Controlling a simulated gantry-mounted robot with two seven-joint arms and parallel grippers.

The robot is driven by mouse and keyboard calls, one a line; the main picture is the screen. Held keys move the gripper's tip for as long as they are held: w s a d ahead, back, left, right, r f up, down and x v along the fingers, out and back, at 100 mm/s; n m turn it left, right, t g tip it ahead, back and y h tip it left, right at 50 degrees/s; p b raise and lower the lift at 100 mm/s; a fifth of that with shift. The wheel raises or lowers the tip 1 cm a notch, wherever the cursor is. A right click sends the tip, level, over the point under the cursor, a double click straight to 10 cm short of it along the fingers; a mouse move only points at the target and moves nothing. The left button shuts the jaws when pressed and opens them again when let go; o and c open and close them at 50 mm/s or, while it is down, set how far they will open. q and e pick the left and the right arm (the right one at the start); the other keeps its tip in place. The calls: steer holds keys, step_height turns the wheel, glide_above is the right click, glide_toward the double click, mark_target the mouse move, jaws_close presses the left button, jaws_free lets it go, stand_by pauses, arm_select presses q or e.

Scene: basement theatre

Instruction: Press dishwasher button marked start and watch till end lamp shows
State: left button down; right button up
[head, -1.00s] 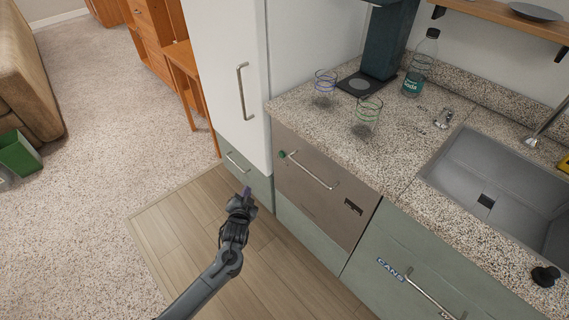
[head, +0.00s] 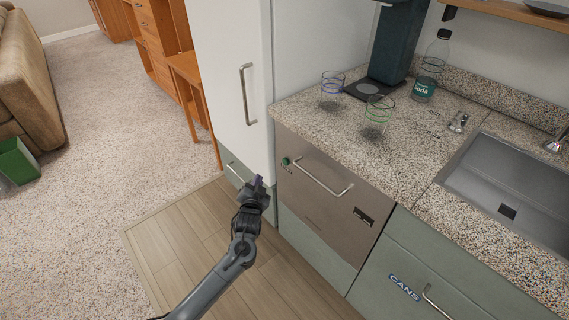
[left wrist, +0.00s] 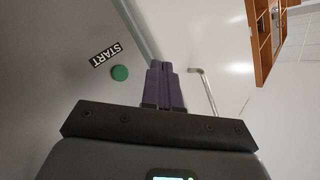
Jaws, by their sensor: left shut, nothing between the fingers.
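The dishwasher (head: 318,208) has a brown-grey front with a bar handle under the granite counter in the head view. Its green round button (head: 286,161) is at the upper left of that front. In the left wrist view the green button (left wrist: 120,73) sits beside a black label reading START (left wrist: 105,54). My left gripper (head: 257,183) is shut and empty, in front of the cabinet edge, left of and below the button, apart from it. A small dark panel (head: 363,216) is at the lower right of the front; I cannot read a lamp there. My right gripper is not in view.
A tall white cabinet (head: 228,75) with a handle stands left of the dishwasher. Two glasses, one blue-ringed (head: 332,84) and one green-ringed (head: 377,112), and a soda bottle (head: 426,80) stand on the counter (head: 420,150). A green drawer front marked CANS (head: 404,287) is at right. The wood floor in front is clear.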

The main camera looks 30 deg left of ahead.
mark_target(285, 162)
arm_select(q)
steer(key=w+d+b, duration=0.2)
steer(key=w+b, duration=0.4)
steer(key=w, duration=0.2)
steer(key=shift+w+d, duration=0.15)
steer(key=shift+w, duration=0.1)
stand_by(0.9)
stand_by(0.7)
steer(key=shift+w, duration=0.15)
stand_by(0.4)
steer(key=shift+w, duration=0.25)
steer(key=shift+w+d+b, duration=0.1)
steer(key=shift+w+b, duration=0.05)
steer(key=shift+b, duration=0.2)
stand_by(0.4)
